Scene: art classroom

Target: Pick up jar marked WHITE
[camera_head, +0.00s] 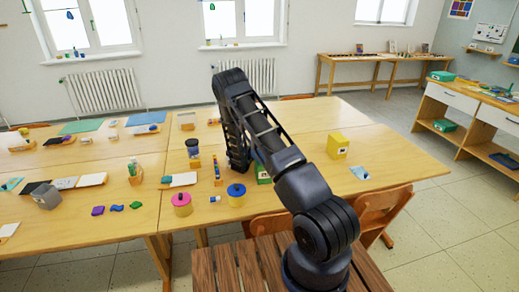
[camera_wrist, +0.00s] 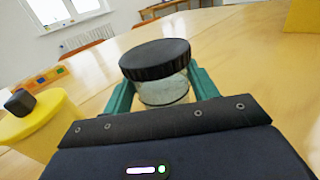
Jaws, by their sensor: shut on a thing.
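A clear glass jar with a black ridged lid (camera_wrist: 155,60) is between the teal fingers of my gripper (camera_wrist: 160,90) in the wrist view. The fingers are shut on the jar's sides, and the lid stands above them. The jar looks close to upright in the grip. No WHITE marking shows from this side. My gripper's dark body hides the jar's lower part, so I cannot tell whether it touches the table. In the head view my arm largely hides the gripper and the jar.

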